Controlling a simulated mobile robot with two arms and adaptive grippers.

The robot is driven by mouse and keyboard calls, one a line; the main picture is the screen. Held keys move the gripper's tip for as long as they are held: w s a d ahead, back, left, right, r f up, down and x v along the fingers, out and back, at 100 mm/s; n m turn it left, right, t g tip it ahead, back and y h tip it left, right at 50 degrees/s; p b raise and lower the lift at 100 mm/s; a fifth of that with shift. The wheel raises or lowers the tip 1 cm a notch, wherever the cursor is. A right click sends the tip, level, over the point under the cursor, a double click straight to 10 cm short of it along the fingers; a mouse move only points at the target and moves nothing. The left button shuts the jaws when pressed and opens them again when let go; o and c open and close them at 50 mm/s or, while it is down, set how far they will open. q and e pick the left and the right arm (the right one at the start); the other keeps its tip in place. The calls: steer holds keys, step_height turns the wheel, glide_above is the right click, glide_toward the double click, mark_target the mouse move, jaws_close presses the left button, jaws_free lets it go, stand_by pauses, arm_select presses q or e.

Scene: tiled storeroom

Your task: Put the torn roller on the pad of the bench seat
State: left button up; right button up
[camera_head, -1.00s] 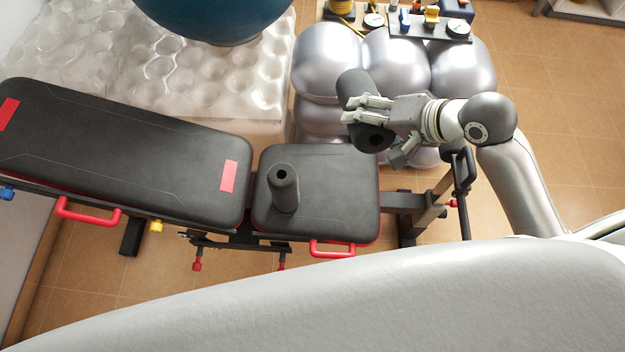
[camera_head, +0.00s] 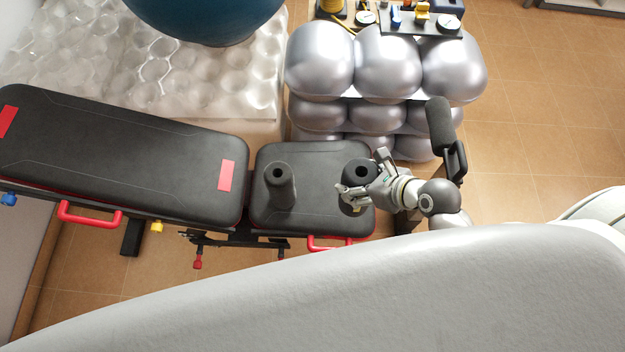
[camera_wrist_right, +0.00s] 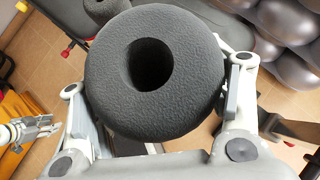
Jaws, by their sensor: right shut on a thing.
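A dark grey foam roller with a hollow end (camera_head: 360,172) is held by my right gripper (camera_head: 367,178), over the right part of the black seat pad (camera_head: 318,165). Its hollow end faces up; I cannot tell whether its base touches the pad. The roller fills the right wrist view (camera_wrist_right: 155,75) between the fingers; no tear shows. A second dark roller (camera_head: 283,190) stands on the pad, left of the held one. A gripper-like part, seemingly my left gripper (camera_wrist_right: 38,130), shows at the left of the right wrist view; its jaws are unclear.
The long black backrest (camera_head: 120,155) lies left of the seat. A padded post (camera_head: 440,125) rises at the right. Silver balls (camera_head: 388,60) are stacked behind, with tools on a dark tray (camera_head: 425,22). A blue ball (camera_head: 205,15) rests on a bubbly white block (camera_head: 250,90).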

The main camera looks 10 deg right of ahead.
steer(key=w+a+f+b, duration=0.1)
steer(key=w+f+b, duration=0.2)
steer(key=w+f, duration=1)
steer(key=shift+w+f+m+b, duration=0.2)
steer(key=shift+w+m+b, duration=0.1)
steer(key=shift+a+f, duration=0.15)
steer(key=o, duration=1.1)
